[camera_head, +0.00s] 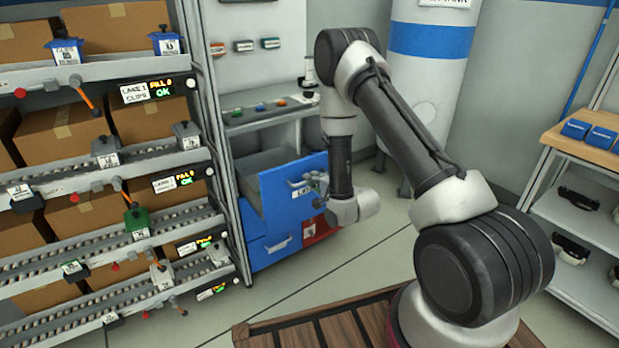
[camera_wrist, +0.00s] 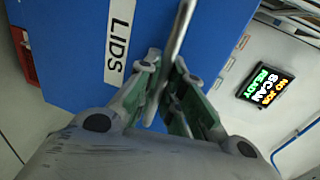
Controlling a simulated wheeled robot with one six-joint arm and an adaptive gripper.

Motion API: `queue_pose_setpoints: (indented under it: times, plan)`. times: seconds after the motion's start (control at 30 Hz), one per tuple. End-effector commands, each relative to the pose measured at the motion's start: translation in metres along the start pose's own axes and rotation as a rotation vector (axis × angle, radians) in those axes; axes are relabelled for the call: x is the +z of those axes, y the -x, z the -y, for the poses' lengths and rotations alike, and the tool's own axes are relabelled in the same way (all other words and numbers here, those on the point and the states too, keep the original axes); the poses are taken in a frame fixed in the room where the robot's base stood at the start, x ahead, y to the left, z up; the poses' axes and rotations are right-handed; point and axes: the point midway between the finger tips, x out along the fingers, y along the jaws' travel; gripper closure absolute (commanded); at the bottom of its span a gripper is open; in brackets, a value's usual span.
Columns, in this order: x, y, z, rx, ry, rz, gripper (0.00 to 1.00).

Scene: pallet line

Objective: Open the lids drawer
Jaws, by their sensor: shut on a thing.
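The lids drawer (camera_head: 277,205) is a blue front under the grey counter. It stands pulled out, with part of its grey inside showing behind the front. In the wrist view the blue front (camera_wrist: 70,45) carries a white LIDS label (camera_wrist: 118,42). My gripper (camera_wrist: 165,85) is shut on the drawer's silver bar handle (camera_wrist: 181,25), with the green-padded fingers on either side of it. In the head view my gripper (camera_head: 318,184) is at the drawer front and hides most of the handle.
A lower blue drawer (camera_head: 270,245) and a red bin (camera_head: 315,230) sit below. Shelves with cartons and rollers (camera_head: 100,185) stand close on the left. A white tank (camera_head: 430,65) is behind my arm. Floor (camera_head: 350,265) in front of the drawer is clear.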

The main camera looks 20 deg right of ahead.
Motion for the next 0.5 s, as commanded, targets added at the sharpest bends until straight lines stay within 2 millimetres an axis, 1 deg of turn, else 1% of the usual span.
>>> queue_pose_setpoints:
  times: [0.13,0.43,0.47,0.5]
  plan:
    - [-0.0001,0.003,-0.0015,0.002,0.0,0.0,1.0]
    - [-0.0001,0.003,-0.0015,0.002,0.0,0.0,1.0]
    - [-0.0001,0.003,-0.0015,0.002,0.0,0.0,0.87]
    - [-0.0001,0.003,-0.0015,0.002,0.0,0.0,0.8]
